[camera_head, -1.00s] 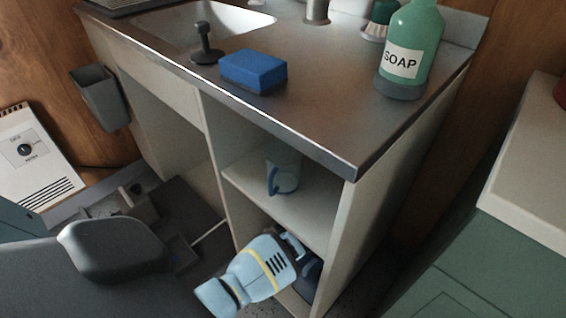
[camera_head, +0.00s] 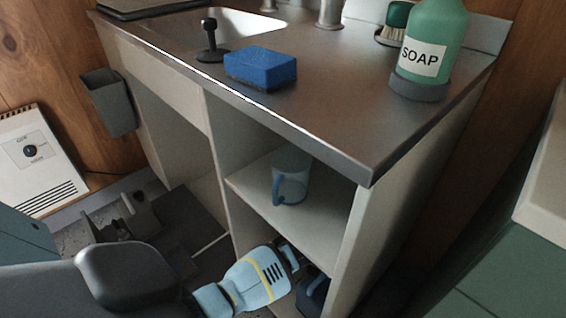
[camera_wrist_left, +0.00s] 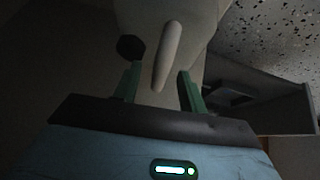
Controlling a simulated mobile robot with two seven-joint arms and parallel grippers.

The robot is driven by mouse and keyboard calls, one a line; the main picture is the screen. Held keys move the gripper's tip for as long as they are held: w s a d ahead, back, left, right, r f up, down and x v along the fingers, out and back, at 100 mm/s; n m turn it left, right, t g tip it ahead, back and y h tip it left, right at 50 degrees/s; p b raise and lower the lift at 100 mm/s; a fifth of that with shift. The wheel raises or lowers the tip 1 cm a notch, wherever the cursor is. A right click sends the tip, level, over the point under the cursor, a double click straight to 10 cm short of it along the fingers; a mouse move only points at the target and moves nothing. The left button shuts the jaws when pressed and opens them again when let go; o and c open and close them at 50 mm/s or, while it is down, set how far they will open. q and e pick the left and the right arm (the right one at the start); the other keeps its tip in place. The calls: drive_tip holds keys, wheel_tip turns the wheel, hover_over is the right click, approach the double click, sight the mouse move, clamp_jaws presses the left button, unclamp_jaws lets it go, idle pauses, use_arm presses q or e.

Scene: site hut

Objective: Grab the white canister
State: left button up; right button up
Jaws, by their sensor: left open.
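The white canister (camera_wrist_left: 200,25) shows at the top of the left wrist view, pale and dim, with a raised handle (camera_wrist_left: 168,55) and a round dark cap (camera_wrist_left: 131,46). My left gripper (camera_wrist_left: 159,70) is open, one green finger on each side of the handle. Whether a finger touches the handle I cannot tell. In the head view my left arm reaches toward the lower part of the sink cabinet (camera_head: 345,245). The left fingers and the canister cannot be made out there. My right gripper is in neither view.
A translucent mug with a blue handle (camera_head: 290,180) stands on the shelf above my left arm. A dark blue object (camera_head: 312,296) is partly visible in the lower compartment. The counter holds a blue sponge (camera_head: 260,70) and a green soap bottle (camera_head: 432,40).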

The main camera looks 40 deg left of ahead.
use_arm(q)
clamp_jaws()
idle(1.4)
drive_tip(key=shift+w+a+r, duration=0.15)
drive_tip(key=shift+r, duration=0.05)
